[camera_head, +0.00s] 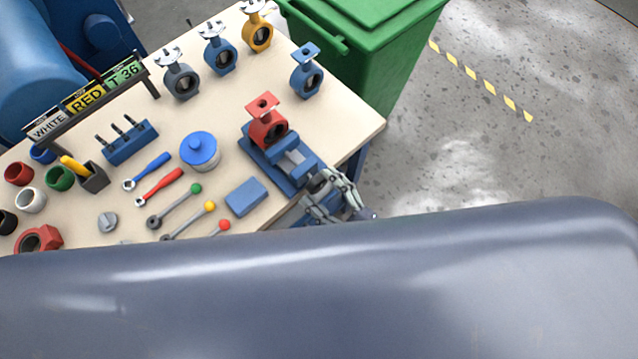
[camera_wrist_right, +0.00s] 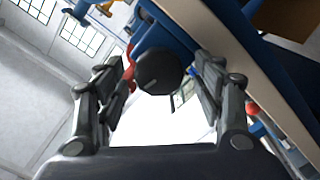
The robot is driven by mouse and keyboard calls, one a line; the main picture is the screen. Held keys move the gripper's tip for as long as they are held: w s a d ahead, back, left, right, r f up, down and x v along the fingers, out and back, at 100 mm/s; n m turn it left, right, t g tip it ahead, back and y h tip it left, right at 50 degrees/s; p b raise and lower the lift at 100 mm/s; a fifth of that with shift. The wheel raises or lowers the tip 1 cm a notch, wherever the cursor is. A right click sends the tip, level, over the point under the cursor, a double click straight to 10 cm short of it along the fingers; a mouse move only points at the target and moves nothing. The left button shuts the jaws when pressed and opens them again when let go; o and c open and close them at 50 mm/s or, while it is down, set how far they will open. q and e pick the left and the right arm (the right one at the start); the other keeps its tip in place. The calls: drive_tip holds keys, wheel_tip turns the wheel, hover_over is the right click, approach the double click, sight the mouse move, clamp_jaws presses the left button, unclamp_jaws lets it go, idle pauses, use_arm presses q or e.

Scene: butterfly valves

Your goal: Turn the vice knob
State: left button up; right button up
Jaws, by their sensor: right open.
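The blue vice (camera_head: 262,158) stands at the right front edge of the workbench, with a red butterfly valve (camera_head: 268,125) upright at its far end. My right gripper (camera_head: 320,194) is at the vice's near end, by the bench edge. In the right wrist view, the vice knob (camera_wrist_right: 157,72) is a dark round disc with a slot-like mark. It lies ahead, between the two open fingers of my right gripper (camera_wrist_right: 163,78), with a visible gap on each side. Its depth relative to the fingertips is unclear. The knob is hidden in the head view. My left gripper does not show.
The workbench (camera_head: 345,110) carries several other valves at the back, a blue-lidded pot (camera_head: 199,152), a blue block (camera_head: 246,197), wrenches and ratchets. A green bin (camera_head: 375,60) stands behind the bench. Open floor (camera_head: 480,140) lies to the right.

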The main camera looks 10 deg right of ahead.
drive_tip(key=v, duration=1)
drive_tip(key=shift+s+d, duration=0.15)
drive_tip(key=shift+s, duration=0.1)
drive_tip(key=s+d+f+m+g+h, duration=0.1)
drive_tip(key=d+f+m+g+h, duration=0.2)
drive_tip(key=f, duration=0.8)
drive_tip(key=d+f+m+g+h, duration=0.25)
drive_tip(key=d+f+h, duration=0.2)
drive_tip(key=f, duration=0.65)
drive_tip(key=s+d+f+m+g+h, duration=0.1)
drive_tip(key=s+f+m+g, duration=0.3)
drive_tip(key=s+f, duration=0.4)
drive_tip(key=s+d+f+m+g+h, duration=0.2)
drive_tip(key=s+d+f+m+g, duration=0.2)
drive_tip(key=s+f, duration=0.4)
drive_tip(key=shift+s+d, duration=0.2)
drive_tip(key=shift+s, duration=0.4)
drive_tip(key=shift+f, duration=0.15)
